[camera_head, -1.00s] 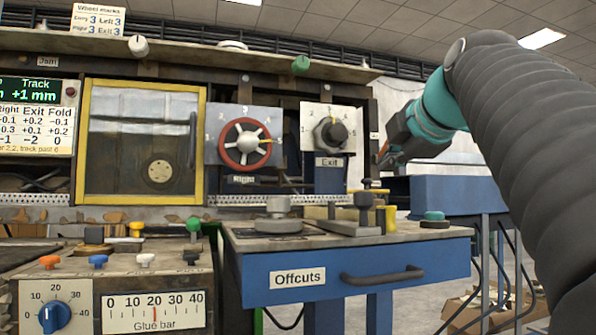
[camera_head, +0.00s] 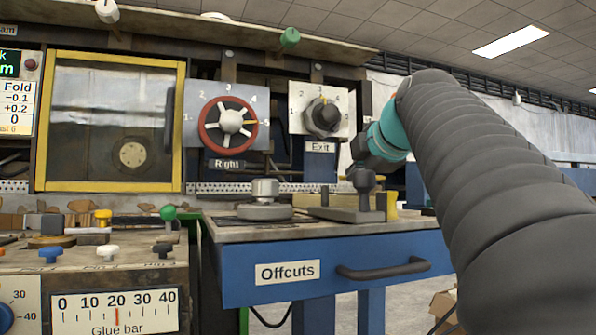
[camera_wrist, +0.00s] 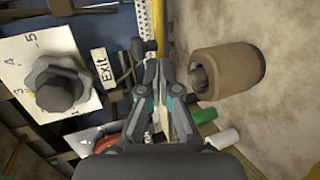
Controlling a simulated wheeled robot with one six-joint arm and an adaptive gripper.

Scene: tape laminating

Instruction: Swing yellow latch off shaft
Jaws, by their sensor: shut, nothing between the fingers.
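A narrow yellow bar (camera_wrist: 157,25) runs up from just beyond my fingertips in the wrist view; I cannot tell for certain whether it is the latch. A brown roll (camera_wrist: 235,73) lies right of the fingers, with a grey shaft end (camera_wrist: 199,77) in its opening. My gripper (camera_wrist: 159,66) is shut and empty, its tips close to the bar's lower end; contact cannot be told. In the head view my teal wrist is at the right, near the Exit dial (camera_head: 323,115), and the fingers are not clearly seen. A yellow piece (camera_head: 387,204) shows behind a grey clamp there.
The Exit dial also stands left of the fingers in the wrist view (camera_wrist: 58,88).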

